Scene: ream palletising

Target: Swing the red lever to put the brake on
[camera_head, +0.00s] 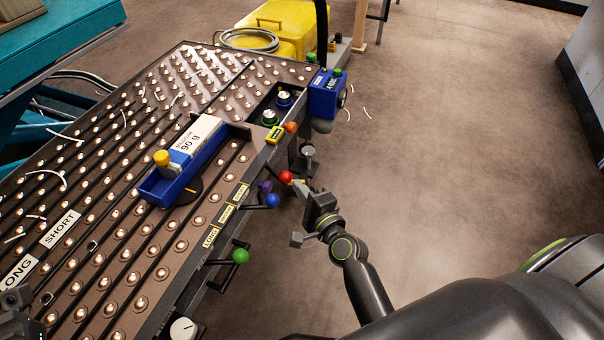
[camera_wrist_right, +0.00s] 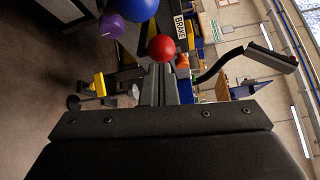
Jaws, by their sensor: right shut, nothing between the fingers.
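The red lever knob (camera_head: 285,176) sticks out from the right edge of the roller-ball table. In the right wrist view the red knob (camera_wrist_right: 161,47) is straight ahead of the fingertips, with a BRAKE label (camera_wrist_right: 180,25) behind it. My right gripper (camera_head: 299,186) is shut and empty, its fingertips right beside the knob. I cannot tell whether they touch it. The fingers also show in the right wrist view (camera_wrist_right: 158,82). The lever's arm is mostly hidden. A dark part of what looks like my left gripper (camera_head: 14,302) shows at the lower left corner; its fingers are unclear.
A blue knob (camera_head: 273,200), a purple knob (camera_head: 265,186), a green knob (camera_head: 240,256) and an orange knob (camera_head: 291,127) line the same edge. A blue tray (camera_head: 152,191) holding a labelled ream pack (camera_head: 198,139) is on the table (camera_head: 120,265).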

